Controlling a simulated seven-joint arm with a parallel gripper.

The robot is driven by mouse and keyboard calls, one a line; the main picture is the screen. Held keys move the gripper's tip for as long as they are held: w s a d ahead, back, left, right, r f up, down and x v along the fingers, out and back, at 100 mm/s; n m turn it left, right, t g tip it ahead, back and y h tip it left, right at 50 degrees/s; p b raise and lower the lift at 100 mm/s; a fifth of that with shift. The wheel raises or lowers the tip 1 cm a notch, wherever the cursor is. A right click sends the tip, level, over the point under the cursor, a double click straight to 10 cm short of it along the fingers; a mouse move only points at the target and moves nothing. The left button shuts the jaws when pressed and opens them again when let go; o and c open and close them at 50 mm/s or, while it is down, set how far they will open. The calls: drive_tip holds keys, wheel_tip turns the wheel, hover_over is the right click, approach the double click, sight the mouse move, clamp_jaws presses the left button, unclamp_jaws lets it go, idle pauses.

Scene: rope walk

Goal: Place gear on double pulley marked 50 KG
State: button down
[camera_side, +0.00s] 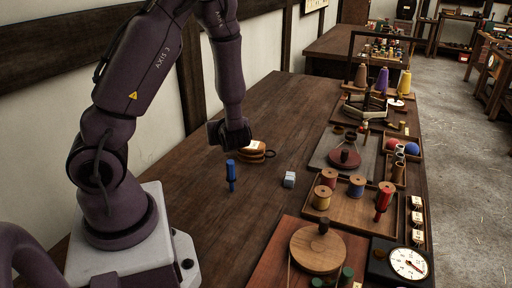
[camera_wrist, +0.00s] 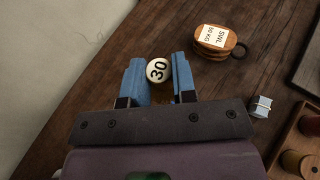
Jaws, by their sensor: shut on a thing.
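The double pulley (camera_wrist: 214,42) is a brown wooden block with a white label reading "SWL 50 KG" and a dark ring at one end. It lies on the table, to the upper right of my gripper in the wrist view, and also shows in the side view (camera_side: 252,146). My gripper (camera_wrist: 159,78) has blue fingers shut on a round piece with a white face marked "30" (camera_wrist: 158,70). The fingers also show low over the table in the side view (camera_side: 231,172), apart from the pulley. I cannot make out a toothed gear; the held piece's lower part is mostly hidden.
A small pale block (camera_side: 289,180) lies on the table right of my gripper. Trays of spools (camera_side: 345,208), a grey board with a dark red disc (camera_side: 345,158) and a dial scale (camera_side: 408,263) line the right side. Bare tabletop surrounds the pulley.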

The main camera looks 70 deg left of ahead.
drive_tip(key=shift+w+a+r+m+t, duration=0.7)
drive_tip(key=shift+a+r+t, duration=0.2)
drive_tip(key=shift+a+r, duration=0.1)
drive_tip(key=w+m+t, duration=0.1)
hover_over(257, 147)
drive_tip(key=shift+h, duration=0.3)
drive_tip(key=f, duration=0.9)
drive_tip(key=shift+s+d, duration=0.25)
drive_tip(key=shift+s, duration=0.15)
drive_tip(key=shift+w+a+f, duration=0.1)
drive_tip(key=shift+f, duration=0.05)
drive_tip(key=shift+w+a+f, duration=0.1)
drive_tip(key=shift+w+f, duration=0.05)
drive_tip(key=shift+f, duration=0.8)
drive_tip(key=shift+w+a+f, duration=0.1)
drive_tip(key=shift+f, duration=0.8)
drive_tip(key=shift+f, duration=0.1)
drive_tip(key=c, duration=0.9)
unclamp_jaws()
